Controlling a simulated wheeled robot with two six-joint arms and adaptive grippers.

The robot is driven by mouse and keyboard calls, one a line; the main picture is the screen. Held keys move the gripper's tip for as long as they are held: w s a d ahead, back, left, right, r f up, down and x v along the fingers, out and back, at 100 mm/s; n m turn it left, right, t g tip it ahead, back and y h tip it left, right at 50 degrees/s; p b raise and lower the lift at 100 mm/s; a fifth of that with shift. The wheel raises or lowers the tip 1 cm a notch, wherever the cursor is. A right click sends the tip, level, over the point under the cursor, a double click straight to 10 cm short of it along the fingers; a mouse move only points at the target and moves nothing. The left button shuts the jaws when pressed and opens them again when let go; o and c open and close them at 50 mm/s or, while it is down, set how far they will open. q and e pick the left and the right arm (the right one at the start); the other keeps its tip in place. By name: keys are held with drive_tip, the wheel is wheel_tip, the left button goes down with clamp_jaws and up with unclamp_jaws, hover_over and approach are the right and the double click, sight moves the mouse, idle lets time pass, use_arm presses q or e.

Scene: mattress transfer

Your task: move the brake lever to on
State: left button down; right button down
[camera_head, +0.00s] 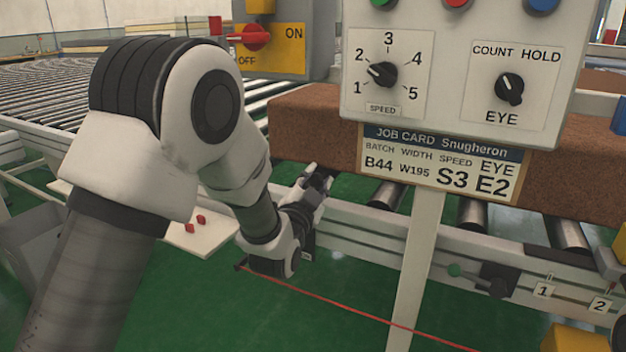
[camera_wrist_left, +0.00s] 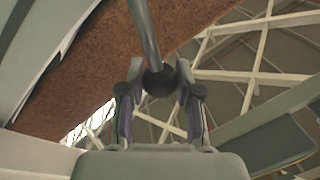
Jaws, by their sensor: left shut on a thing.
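In the left wrist view, a grey rod ending in a dark ball knob (camera_wrist_left: 158,82) looks like the brake lever. Its knob is between the two fingers of my left gripper (camera_wrist_left: 159,70), which is shut on it. In the head view, my left gripper (camera_head: 316,180) is at the near side of the conveyor, below the control box. The lever cannot be made out there, and its on and off marks are not seen. My right gripper is not in view.
The control box (camera_head: 590,20) and its job card (camera_head: 440,160) stand on a post (camera_head: 417,260) right of my left gripper. A brown mattress block (camera_head: 310,120) lies on the conveyor behind. A red cord (camera_head: 340,305) runs low in front.

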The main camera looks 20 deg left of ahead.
use_arm(q)
drive_tip(key=shift+f, duration=0.1)
drive_tip(key=c, duration=1.2)
unclamp_jaws()
drive_tip(key=shift+d, duration=0.1)
drive_tip(key=o, duration=0.4)
drive_tip(key=shift+d, duration=0.1)
drive_tip(key=s, duration=0.4)
drive_tip(key=s+f, duration=0.1)
drive_tip(key=s, duration=0.3)
drive_tip(key=s+f, duration=0.1)
drive_tip(key=s, duration=0.2)
drive_tip(key=shift+s+d, duration=0.25)
drive_tip(key=shift+s, duration=0.15)
